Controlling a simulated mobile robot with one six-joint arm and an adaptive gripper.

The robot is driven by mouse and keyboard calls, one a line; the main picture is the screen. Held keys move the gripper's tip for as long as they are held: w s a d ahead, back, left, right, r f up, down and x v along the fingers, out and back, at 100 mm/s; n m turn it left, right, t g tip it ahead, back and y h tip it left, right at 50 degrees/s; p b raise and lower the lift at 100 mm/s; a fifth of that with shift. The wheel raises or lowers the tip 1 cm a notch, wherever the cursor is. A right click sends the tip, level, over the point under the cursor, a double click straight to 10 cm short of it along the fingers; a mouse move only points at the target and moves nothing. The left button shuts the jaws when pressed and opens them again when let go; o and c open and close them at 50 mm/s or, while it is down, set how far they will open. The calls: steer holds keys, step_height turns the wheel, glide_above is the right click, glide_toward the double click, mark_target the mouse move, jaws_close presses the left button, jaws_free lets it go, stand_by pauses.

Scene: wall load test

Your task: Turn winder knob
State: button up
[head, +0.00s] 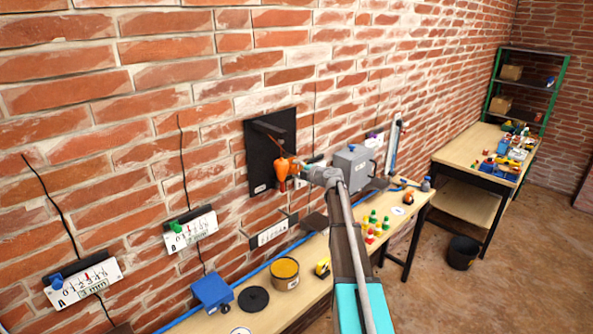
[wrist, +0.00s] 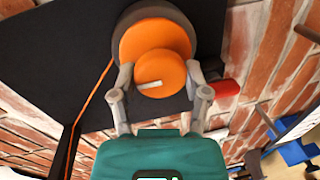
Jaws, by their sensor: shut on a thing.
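The winder knob is an orange round knob (wrist: 162,73) with a pale mark on its face, in the middle of the wrist view. It sits in front of a larger orange disc with a dark rim (wrist: 155,37). My gripper (wrist: 160,86) has one finger on each side of the knob and is shut on it. In the head view an orange winder (head: 281,168) is mounted on a black wall panel (head: 258,140), and my gripper (head: 300,170) is at it. An orange cord runs down the panel at the left in the wrist view.
Below is a wooden bench (head: 262,316) with a yellow-topped tin (head: 285,275), a blue box (head: 211,291) and several small bottles. A grey box (head: 353,167) is on the wall right of the panel. Gauge plates (head: 190,231) hang at the left. A black bin (head: 462,252) stands on the floor.

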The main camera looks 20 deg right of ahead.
steer(key=o, duration=1.1)
steer(key=shift+o, duration=0.2)
steer(key=shift+m, duration=0.4)
